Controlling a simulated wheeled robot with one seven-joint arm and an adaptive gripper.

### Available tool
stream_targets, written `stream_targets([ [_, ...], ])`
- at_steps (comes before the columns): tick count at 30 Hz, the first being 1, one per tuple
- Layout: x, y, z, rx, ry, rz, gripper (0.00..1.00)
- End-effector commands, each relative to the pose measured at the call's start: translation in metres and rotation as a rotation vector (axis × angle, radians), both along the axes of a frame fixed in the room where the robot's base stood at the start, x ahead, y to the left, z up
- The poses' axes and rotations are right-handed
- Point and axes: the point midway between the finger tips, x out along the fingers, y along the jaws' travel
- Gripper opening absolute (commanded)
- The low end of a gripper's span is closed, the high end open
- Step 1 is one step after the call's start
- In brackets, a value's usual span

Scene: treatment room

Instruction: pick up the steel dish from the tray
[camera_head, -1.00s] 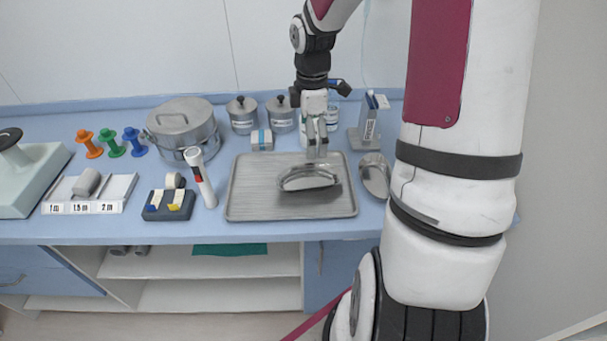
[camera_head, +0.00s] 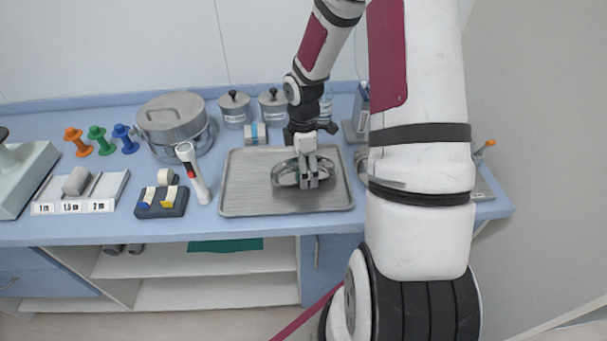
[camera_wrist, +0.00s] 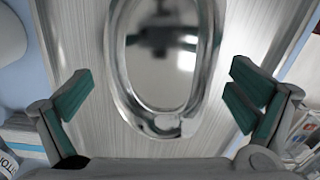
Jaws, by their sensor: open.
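The steel dish (camera_head: 285,174) is a shiny kidney-shaped bowl lying in the steel tray (camera_head: 240,200) on the blue counter. In the wrist view the dish (camera_wrist: 160,70) lies ahead of and between the fingers, with its near rim closest to me. My gripper (camera_head: 314,183) is over the right part of the dish in the head view and hides some of it. In the wrist view my gripper (camera_wrist: 158,103) is open, with green pads on both sides of the dish. No contact between pads and dish shows. The tray (camera_wrist: 80,30) shows beneath.
A lidded pot (camera_head: 175,122), two steel canisters (camera_head: 235,108) and a small box (camera_head: 255,134) stand behind the tray. A white-and-red torch-like tool (camera_head: 192,170) and a dark holder (camera_head: 161,203) are left of it. My arm covers the counter right of the tray.

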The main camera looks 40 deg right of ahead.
Motion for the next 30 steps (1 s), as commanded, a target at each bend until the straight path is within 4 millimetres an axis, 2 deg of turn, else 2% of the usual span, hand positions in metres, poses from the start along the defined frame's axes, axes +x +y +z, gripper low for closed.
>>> stream_targets([
  [8, 0.0, 0.0, -0.003, 0.0, 0.0, 0.001, 0.98],
  [12, 0.0, 0.0, -0.002, 0.0, 0.0, 0.0, 0.66],
  [15, 0.0, 0.0, -0.002, 0.0, 0.0, 0.0, 0.48],
  [25, 0.0, 0.0, -0.001, 0.0, 0.0, 0.0, 0.48],
  [30, 0.0, -0.001, 0.009, 0.0, -0.001, -0.002, 0.48],
])
